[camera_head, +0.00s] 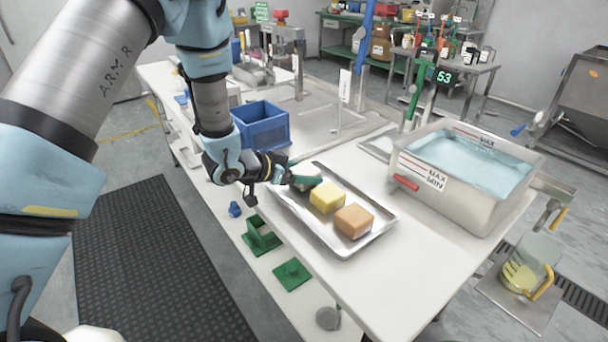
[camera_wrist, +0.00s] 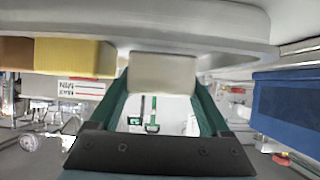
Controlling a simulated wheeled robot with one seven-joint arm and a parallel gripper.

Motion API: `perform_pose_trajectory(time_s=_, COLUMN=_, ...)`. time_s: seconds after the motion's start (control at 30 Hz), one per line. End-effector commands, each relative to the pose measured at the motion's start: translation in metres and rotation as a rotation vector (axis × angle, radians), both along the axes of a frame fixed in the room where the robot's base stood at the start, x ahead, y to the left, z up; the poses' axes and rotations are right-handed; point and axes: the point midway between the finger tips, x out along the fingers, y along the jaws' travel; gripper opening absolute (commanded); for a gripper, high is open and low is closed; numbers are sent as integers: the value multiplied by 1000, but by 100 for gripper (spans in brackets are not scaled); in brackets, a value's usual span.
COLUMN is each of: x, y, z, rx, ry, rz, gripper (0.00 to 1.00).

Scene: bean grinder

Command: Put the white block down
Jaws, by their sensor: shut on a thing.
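The white block (camera_wrist: 162,75) is between the two green fingers of my gripper (camera_wrist: 160,90) in the wrist view. My gripper is shut on it. In the head view my gripper (camera_head: 306,182) is low at the far left end of the metal tray (camera_head: 362,244), and its fingers mostly hide the block. The block is beside the yellow block (camera_head: 327,197), with a gap between them. The orange-brown block (camera_head: 353,221) is in the tray at the near end. Whether the white block touches the tray floor I cannot tell.
A blue bin (camera_head: 263,125) stands behind my gripper. A clear tank of blue water (camera_head: 465,170) stands to the right of the tray. Green fixtures (camera_head: 261,236) and a blue part (camera_head: 235,209) lie on the lower ledge. The white table in front of the tank is clear.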

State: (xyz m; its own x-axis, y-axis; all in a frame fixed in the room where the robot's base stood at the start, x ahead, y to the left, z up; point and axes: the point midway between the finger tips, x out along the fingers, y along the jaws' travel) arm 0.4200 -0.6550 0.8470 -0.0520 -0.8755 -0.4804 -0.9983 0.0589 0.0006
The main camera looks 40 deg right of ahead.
Motion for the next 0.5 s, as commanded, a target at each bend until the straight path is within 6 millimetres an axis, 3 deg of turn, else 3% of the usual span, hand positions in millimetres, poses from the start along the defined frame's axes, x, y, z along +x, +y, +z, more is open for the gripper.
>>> perform_pose_trajectory(time_s=0.1, x=0, y=0, z=-9, rx=-1, ry=-1, rz=0, gripper=5)
perform_pose_trajectory(time_s=0.47, x=0, y=0, z=-13, rx=-2, ry=-1, rz=0, gripper=5)
perform_pose_trajectory(time_s=0.5, x=0, y=0, z=-14, rx=-1, ry=-1, rz=0, gripper=82)
